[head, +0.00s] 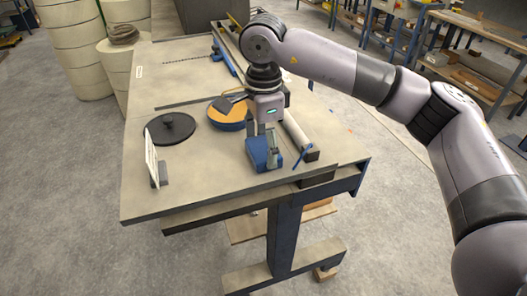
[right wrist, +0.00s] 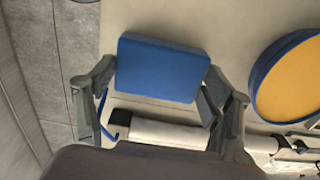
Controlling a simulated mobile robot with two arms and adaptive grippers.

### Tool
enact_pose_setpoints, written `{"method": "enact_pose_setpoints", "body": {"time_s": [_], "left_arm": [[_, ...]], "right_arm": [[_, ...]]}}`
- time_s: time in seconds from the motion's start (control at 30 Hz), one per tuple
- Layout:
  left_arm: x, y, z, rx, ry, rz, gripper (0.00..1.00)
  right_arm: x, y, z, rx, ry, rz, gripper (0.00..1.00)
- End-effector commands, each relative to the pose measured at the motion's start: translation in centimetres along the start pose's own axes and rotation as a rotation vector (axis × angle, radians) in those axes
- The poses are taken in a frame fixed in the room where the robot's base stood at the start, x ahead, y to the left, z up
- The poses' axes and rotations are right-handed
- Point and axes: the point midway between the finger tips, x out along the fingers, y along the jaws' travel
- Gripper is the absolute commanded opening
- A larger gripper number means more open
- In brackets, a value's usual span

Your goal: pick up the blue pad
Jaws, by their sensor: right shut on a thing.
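The blue pad (head: 257,154) is near the front edge of the table, below my right arm. In the right wrist view the blue pad (right wrist: 161,66) is a rounded rectangular block seen between the two fingers. My right gripper (head: 266,143) points down at the pad, and its fingers (right wrist: 160,80) are shut on the pad's two sides. I cannot tell whether the pad still touches the table. My left gripper is not in view.
On the table (head: 215,185) are an orange and blue round roll (head: 227,124), a black disc (head: 172,127), an upright white card (head: 151,158) and a pale roller (head: 299,138) right of the gripper. A thin blue hooked piece (head: 301,156) lies by the roller. The front left is clear.

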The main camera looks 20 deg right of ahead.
Motion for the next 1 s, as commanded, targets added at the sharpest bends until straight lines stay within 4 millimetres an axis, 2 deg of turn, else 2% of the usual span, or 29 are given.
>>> {"method": "enact_pose_setpoints", "body": {"time_s": [0.33,0.53,0.67,0.8,1.0], "left_arm": [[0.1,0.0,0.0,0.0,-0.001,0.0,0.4],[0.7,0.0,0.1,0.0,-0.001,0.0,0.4],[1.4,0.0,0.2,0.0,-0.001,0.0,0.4],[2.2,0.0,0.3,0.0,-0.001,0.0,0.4],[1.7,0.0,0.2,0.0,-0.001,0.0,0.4]], "right_arm": [[-0.2,0.0,0.0,0.0,0.0,-0.001,0.5],[-1.8,-0.1,0.0,0.001,-0.001,-0.004,0.5],[-4.3,-0.1,0.1,0.001,-0.001,-0.005,0.5],[-8.5,-0.1,0.1,0.001,-0.001,-0.008,0.5],[-14.3,-0.1,0.0,0.001,0.002,-0.007,0.5]]}}
